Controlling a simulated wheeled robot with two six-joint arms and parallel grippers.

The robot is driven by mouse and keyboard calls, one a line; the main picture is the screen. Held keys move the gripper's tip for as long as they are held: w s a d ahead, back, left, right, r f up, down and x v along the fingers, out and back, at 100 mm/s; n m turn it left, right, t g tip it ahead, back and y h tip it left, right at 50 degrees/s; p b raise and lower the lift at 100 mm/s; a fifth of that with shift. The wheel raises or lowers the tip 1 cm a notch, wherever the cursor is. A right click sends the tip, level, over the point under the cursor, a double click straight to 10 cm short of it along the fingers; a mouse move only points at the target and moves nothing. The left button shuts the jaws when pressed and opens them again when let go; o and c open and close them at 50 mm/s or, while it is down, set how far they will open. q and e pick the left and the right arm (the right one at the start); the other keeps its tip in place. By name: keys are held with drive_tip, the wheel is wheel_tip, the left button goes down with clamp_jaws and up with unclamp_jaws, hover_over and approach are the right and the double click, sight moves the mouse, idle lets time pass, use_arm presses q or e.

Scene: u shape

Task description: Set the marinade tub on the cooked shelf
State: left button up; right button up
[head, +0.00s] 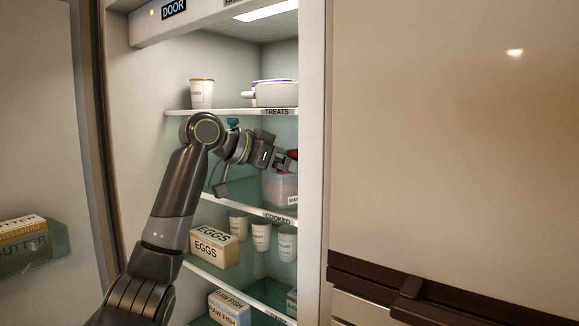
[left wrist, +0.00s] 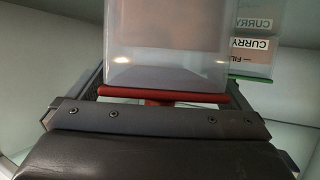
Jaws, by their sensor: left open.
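The marinade tub (head: 280,188), a clear-sided container with a red lid and a partly cut-off label starting "MA", is at the cooked shelf (head: 232,205), and its base appears to rest there. In the left wrist view the tub (left wrist: 168,40) fills the top middle, its red lid edge and a red grip facing my gripper. My left gripper (head: 287,160) is open at the lid. In the left wrist view its jaws (left wrist: 165,90) are spread to either side of the red grip. Whether they touch the tub cannot be told. My right gripper is out of view.
A curry tub (left wrist: 252,45) stands close behind the marinade tub. The treats shelf (head: 220,112) above holds a cup (head: 202,93) and a white pot (head: 277,95). Below are white cups (head: 261,236) and an egg box (head: 214,250). The fridge's right wall (head: 313,130) is close to my gripper.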

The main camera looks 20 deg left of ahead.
use_arm(q)
drive_tip(key=shift+r, duration=0.2)
drive_tip(key=shift+s+a, duration=0.25)
drive_tip(key=shift+a, duration=0.1)
drive_tip(key=b+v, duration=0.5)
drive_tip(key=v, duration=0.6)
drive_tip(key=shift+s, duration=0.15)
